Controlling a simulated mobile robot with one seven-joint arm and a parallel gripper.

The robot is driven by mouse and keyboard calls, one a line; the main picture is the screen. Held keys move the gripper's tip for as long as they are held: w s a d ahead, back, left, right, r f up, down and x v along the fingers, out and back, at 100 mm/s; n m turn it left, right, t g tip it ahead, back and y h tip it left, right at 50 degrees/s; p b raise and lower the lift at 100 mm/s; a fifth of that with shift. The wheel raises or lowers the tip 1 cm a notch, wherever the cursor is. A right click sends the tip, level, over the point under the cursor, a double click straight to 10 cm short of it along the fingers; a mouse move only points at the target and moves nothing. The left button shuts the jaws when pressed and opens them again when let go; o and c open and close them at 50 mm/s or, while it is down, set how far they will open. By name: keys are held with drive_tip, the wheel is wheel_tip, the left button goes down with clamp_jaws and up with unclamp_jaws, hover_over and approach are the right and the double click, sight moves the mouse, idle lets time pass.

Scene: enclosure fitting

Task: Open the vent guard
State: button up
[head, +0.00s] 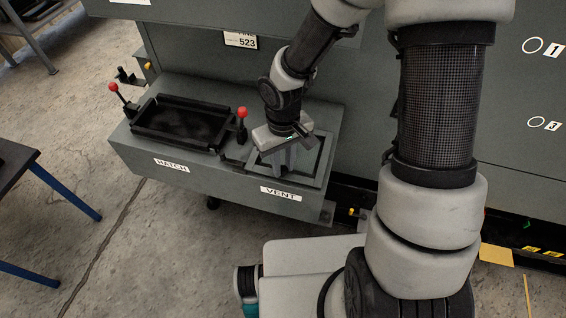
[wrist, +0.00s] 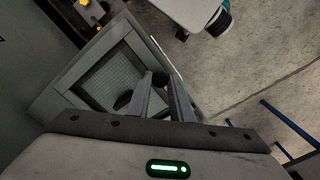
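The vent guard (wrist: 108,68) shows in the wrist view as a grey square frame around a fine mesh panel. In the head view the vent's pale frame (head: 318,178) lies at the right end of the grey bench, above the VENT label (head: 281,194). My gripper (head: 284,168) points down over it and hides part of it. In the wrist view the two fingers (wrist: 160,84) stand apart, with their tips over the frame's near right side. A dark rounded part (wrist: 123,101) lies beside the left finger. Whether a fingertip touches the guard cannot be told.
Left of the vent is the black-framed hatch (head: 147,124), with red-knobbed levers (head: 113,87) and (head: 242,112) at its sides. The lever nearer the vent stands close to my gripper. A tall grey cabinet (head: 530,80) rises behind. Open concrete floor (head: 150,235) lies in front.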

clamp_jaws()
drive_tip(key=r+p, duration=0.1)
drive_tip(key=p, duration=0.1)
drive_tip(key=r+g+p, duration=0.1)
drive_tip(key=r+p, duration=0.1)
drive_tip(key=p, duration=0.1)
drive_tip(key=shift+w+d+p, duration=0.1)
drive_tip(key=shift+w+p, duration=0.2)
drive_tip(key=shift+w, duration=0.05)
drive_tip(key=r+g+p, duration=0.1)
drive_tip(key=p, duration=0.1)
drive_tip(key=w+y+p, duration=0.1)
drive_tip(key=shift+w+d+r+g+p, duration=0.15)
drive_tip(key=shift+d+r+g+p, duration=0.05)
drive_tip(key=shift+r+g+p, duration=0.2)
drive_tip(key=shift+f, duration=0.1)
drive_tip(key=o, duration=0.6)
unclamp_jaws()
drive_tip(key=v, duration=0.7)
drive_tip(key=shift+r, duration=0.25)
